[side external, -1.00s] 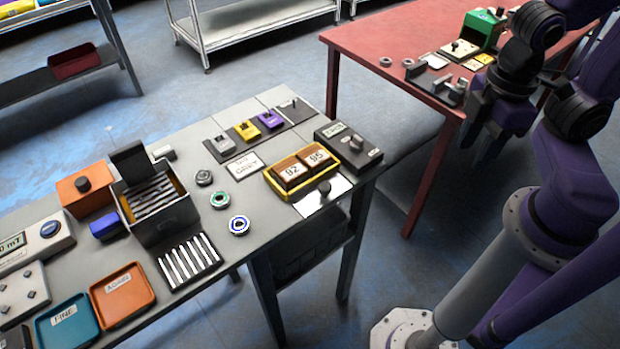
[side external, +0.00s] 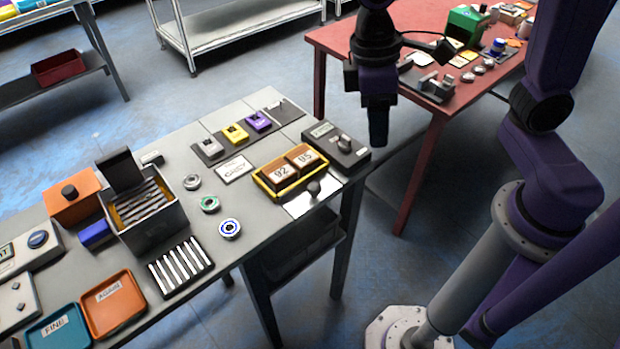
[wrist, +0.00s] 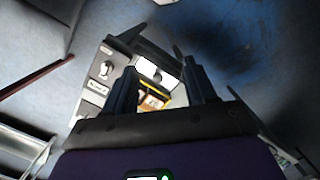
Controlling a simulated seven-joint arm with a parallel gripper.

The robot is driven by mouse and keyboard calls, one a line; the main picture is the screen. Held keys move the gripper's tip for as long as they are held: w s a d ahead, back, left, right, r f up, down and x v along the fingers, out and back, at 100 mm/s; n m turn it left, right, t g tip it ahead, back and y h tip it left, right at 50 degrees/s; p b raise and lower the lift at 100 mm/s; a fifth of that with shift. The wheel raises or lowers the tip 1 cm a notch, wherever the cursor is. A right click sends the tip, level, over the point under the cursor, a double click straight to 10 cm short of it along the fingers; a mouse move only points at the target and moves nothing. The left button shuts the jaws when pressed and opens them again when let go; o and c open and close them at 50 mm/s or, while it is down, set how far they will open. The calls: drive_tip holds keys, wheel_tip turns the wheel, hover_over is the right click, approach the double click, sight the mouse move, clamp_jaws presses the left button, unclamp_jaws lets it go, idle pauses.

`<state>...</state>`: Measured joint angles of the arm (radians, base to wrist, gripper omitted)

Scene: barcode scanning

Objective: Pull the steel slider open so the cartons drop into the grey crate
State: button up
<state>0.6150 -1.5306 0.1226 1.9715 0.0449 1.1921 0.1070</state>
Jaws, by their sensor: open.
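The steel slider (side external: 300,206) is a bright plate with a dark knob (side external: 314,188), at the front edge of the grey table. The plate (wrist: 147,68) and the cartons (wrist: 152,102) also show between my fingers in the wrist view. A dark crate (side external: 300,248) is under the table, partly hidden; its inside cannot be seen. My gripper (side external: 378,138) points down, open and empty, above and to the right of the slider, apart from it.
A dark box with a knob (side external: 338,146) stands right of the cartons. A red table (side external: 440,120) with several objects stands behind. Open floor lies between the tables.

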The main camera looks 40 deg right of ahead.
drive_tip(key=w+a+f+m+g, duration=0.1)
drive_tip(key=w+a+m, duration=0.1)
drive_tip(key=w+a, duration=0.55)
drive_tip(key=m+g, duration=0.2)
approach(314, 186)
drive_tip(key=shift+m+h, duration=0.3)
drive_tip(key=shift+h, duration=0.1)
drive_tip(key=x, duration=0.8)
drive_tip(key=shift+a+f, duration=0.25)
drive_tip(key=shift+a, duration=0.1)
